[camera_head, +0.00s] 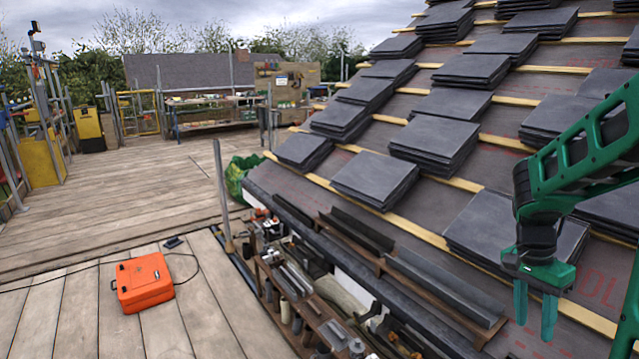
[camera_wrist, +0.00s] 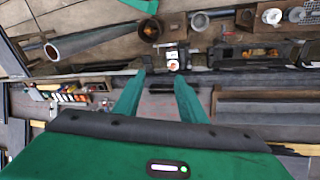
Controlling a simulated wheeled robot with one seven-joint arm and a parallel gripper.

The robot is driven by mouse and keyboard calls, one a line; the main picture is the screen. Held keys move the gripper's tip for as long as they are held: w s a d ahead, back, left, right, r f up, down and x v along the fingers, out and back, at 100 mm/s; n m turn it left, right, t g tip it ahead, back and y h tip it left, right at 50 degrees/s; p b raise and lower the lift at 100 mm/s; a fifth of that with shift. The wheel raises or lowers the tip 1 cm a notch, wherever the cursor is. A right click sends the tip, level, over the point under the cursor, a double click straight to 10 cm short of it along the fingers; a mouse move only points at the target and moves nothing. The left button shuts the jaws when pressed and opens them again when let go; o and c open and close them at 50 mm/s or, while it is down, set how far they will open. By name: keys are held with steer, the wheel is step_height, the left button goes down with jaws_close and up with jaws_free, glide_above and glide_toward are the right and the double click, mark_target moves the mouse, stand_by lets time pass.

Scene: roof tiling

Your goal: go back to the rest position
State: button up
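My gripper (camera_head: 535,312) is at the right of the head view, on the green arm, in front of the sloping roof. Its two green fingers point down and stand apart, with nothing between them. In the wrist view the fingers of my gripper (camera_wrist: 159,88) are also apart and empty, above the gutter area and the shelf of tools. Stacks of dark slate tiles (camera_head: 436,140) lie on the roof battens, and one stack (camera_head: 490,232) lies just left of and behind my gripper. The gap between gripper and roof cannot be judged exactly.
A wooden shelf (camera_head: 290,310) of tools and pipes runs along the eave, beside long dark gutter pieces (camera_head: 450,285). An orange case (camera_head: 145,283) lies on the plank deck. The deck (camera_head: 110,215) at left is mostly clear. A workbench (camera_head: 215,112) stands at the back.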

steer(key=s+a+r+n+t+y, duration=0.1)
steer(key=s+a+n, duration=0.3)
steer(key=s, duration=0.4)
steer(key=s+a+r+n+t+y, duration=0.1)
steer(key=s+a+r+n, duration=0.3)
steer(key=s, duration=0.5)
steer(key=shift+r+n, duration=0.3)
steer(key=shift+n, duration=0.1)
